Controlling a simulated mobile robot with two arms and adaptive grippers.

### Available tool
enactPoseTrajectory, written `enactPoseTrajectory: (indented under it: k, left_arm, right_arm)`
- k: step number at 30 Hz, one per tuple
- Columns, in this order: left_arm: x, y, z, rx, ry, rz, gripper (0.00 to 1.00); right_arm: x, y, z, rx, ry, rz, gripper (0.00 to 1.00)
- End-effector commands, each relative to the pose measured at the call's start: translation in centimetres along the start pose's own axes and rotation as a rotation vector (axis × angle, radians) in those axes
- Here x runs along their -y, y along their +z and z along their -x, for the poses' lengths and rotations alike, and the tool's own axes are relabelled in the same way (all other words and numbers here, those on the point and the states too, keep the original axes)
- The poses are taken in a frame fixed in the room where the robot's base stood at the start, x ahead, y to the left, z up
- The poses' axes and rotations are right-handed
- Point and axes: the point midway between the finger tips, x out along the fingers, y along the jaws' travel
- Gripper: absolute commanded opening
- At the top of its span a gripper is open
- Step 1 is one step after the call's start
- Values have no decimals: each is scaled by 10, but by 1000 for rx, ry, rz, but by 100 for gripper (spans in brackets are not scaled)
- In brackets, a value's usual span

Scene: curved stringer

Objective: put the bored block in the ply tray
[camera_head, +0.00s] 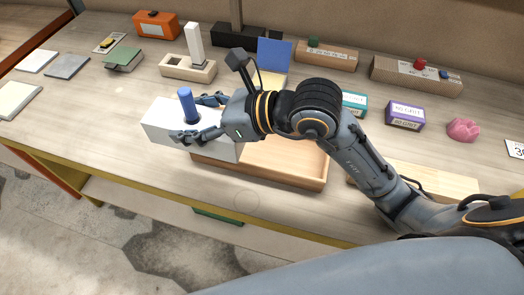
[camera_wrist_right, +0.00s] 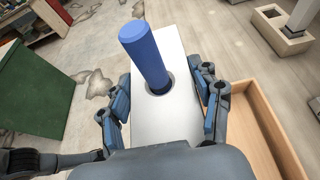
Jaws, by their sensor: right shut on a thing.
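The bored block is a white block (camera_head: 163,128) with a round hole in its top, and a blue peg (camera_head: 186,104) stands in the hole. My right gripper (camera_head: 193,118) is shut on the block, one finger along each long side. The wrist view shows the block (camera_wrist_right: 163,122) between both fingers and the blue peg (camera_wrist_right: 145,52) leaning in the picture. The ply tray (camera_head: 295,180) is a shallow, light wooden tray at the table's front. The block overlaps its left end in the head view; the tray wall (camera_wrist_right: 262,110) shows right of the block in the wrist view. My left gripper is out of view.
A wooden holder with a white post (camera_head: 188,70) stands behind the block. A green book-like item (camera_head: 124,60) and flat tiles (camera_head: 67,66) lie at left. A purple box (camera_head: 404,114) and pink lump (camera_head: 463,130) are at right. The table's front edge is close.

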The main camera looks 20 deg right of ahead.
Motion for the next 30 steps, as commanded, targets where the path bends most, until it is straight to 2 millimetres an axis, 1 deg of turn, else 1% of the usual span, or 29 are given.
enactPoseTrajectory:
  k: [2, 5, 9, 15, 18, 21, 24, 28, 30]
  left_arm:
    - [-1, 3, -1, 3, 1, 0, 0]
    - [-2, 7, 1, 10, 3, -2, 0]
    - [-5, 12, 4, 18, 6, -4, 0]
    - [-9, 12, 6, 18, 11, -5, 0]
    - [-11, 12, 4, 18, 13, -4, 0]
    - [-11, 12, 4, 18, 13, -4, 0]
    - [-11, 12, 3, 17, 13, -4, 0]
    - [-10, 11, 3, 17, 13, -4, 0]
    - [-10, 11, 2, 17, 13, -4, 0]
  right_arm:
    - [1, 0, 0, 0, -2, 0, 19]
    - [10, -10, 6, -6, -4, -4, 19]
    - [32, -31, 22, -8, -7, -6, 19]
    - [64, -63, 45, -8, -6, -7, 19]
    - [74, -86, 47, -6, -3, -9, 18]
    - [82, -102, 49, -2, -2, -7, 18]
    - [88, -112, 51, 0, -2, -4, 18]
    - [92, -120, 52, 0, -1, -3, 18]
    - [96, -130, 53, -2, -2, -5, 18]
